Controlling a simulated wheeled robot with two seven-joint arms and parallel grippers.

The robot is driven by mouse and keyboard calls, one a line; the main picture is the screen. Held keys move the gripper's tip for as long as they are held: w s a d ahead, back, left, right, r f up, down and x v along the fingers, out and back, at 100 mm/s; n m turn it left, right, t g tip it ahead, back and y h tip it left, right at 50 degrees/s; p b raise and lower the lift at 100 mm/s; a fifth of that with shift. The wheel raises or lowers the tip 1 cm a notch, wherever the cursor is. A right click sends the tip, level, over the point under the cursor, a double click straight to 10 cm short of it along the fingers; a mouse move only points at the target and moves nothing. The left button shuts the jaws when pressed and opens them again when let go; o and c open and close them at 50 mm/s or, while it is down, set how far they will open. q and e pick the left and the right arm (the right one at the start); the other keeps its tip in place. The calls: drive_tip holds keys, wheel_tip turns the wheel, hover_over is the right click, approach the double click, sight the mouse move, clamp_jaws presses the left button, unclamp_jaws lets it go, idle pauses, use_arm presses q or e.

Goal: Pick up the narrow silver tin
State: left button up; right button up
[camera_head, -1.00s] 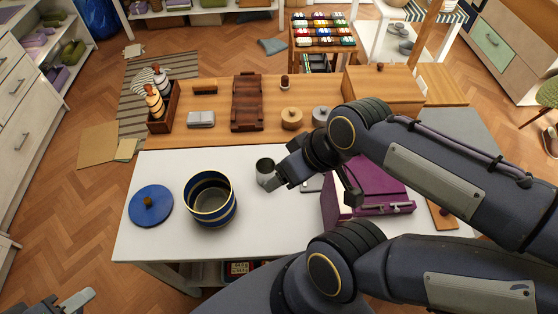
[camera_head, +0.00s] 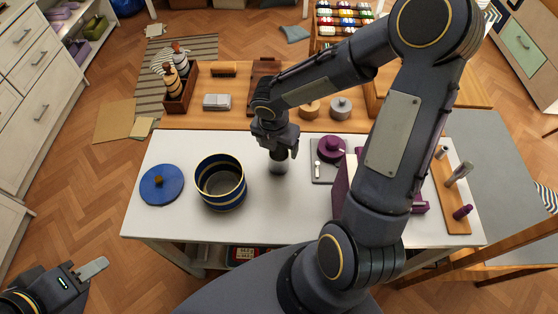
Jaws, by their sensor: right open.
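The narrow silver tin (camera_head: 279,167) stands upright on the white table, right of the striped pot. Its upper part is hidden by my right gripper. My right gripper (camera_head: 280,150) points down over the tin with its jaws open. The fingers are at the tin's top, and I cannot tell whether they touch it or reach around it. My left gripper (camera_head: 88,274) is at the lower left, off the table over the floor; its jaw gap is not clear.
A blue-and-gold striped pot (camera_head: 220,188) and a blue lid (camera_head: 161,184) are left of the tin. A purple lid (camera_head: 331,149) lies to the right, and a purple box (camera_head: 345,180) is partly behind my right arm. A wooden ledge (camera_head: 240,121) with several items runs behind.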

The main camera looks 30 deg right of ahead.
sight(278, 152)
drive_tip(key=f, duration=0.4)
drive_tip(key=shift+w+d+f, duration=0.2)
drive_tip(key=shift+w+d, duration=0.1)
drive_tip(key=shift+c, duration=0.2)
drive_tip(key=c, duration=1.3)
drive_tip(key=shift+o, duration=0.2)
drive_tip(key=shift+r, duration=0.15)
